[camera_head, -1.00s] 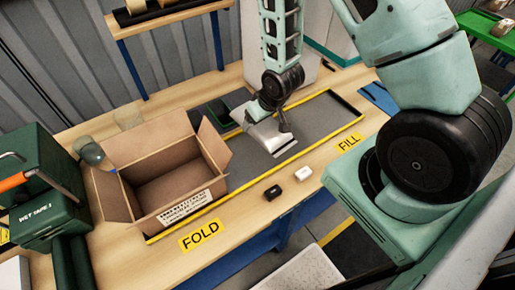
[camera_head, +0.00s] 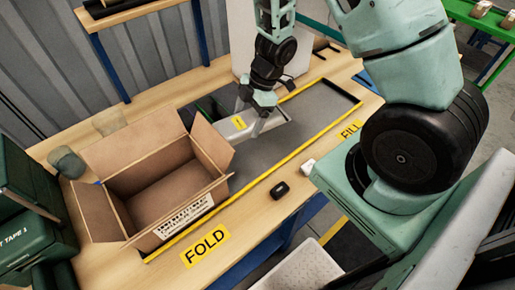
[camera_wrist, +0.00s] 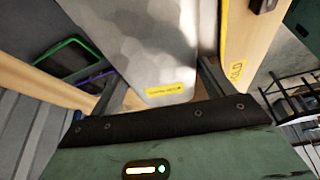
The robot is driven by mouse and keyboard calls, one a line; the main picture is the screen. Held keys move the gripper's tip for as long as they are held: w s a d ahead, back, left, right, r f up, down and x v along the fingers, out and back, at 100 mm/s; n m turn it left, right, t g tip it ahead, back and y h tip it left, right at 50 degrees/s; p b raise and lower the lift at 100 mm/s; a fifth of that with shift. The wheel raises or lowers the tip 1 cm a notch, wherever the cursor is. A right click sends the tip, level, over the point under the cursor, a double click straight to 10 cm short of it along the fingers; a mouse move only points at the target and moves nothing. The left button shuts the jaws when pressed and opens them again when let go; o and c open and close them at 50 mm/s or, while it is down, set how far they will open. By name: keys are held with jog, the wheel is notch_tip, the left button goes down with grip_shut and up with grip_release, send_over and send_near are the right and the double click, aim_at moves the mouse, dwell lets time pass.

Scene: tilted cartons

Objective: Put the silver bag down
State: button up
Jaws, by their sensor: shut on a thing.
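A silver bag (camera_head: 236,128) with a small yellow label is held in my gripper (camera_head: 255,108), just right of the open carton's raised flap. In the wrist view the bag (camera_wrist: 150,40) fills the space between the two fingers of my gripper (camera_wrist: 160,86), its yellow label near the palm. The bag looks tilted and close above the grey mat (camera_head: 280,140); I cannot tell whether it touches it.
An open cardboard carton (camera_head: 125,150) stands left on the bench, flaps up, and looks empty. A dark green bin is partly hidden behind the bag. A black item (camera_head: 280,190) lies at the front edge. The mat's right part is clear.

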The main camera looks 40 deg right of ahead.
aim_at(251, 150)
jog(key=shift+s+d+f+n+g, duration=0.1)
jog(key=shift+s+d+n+g, duration=0.2)
jog(key=shift+s+d+n, duration=0.35)
jog(key=shift+f+n+b, duration=0.3)
jog(key=shift+f+n, duration=0.05)
notch_tip(251, 150, down, 9)
jog(key=shift+f+b, duration=0.1)
jog(key=shift+b, duration=0.75)
jog(key=shift+f, duration=0.2)
jog(key=o, duration=1)
jog(key=shift+c, duration=0.2)
jog(key=shift+r, duration=0.15)
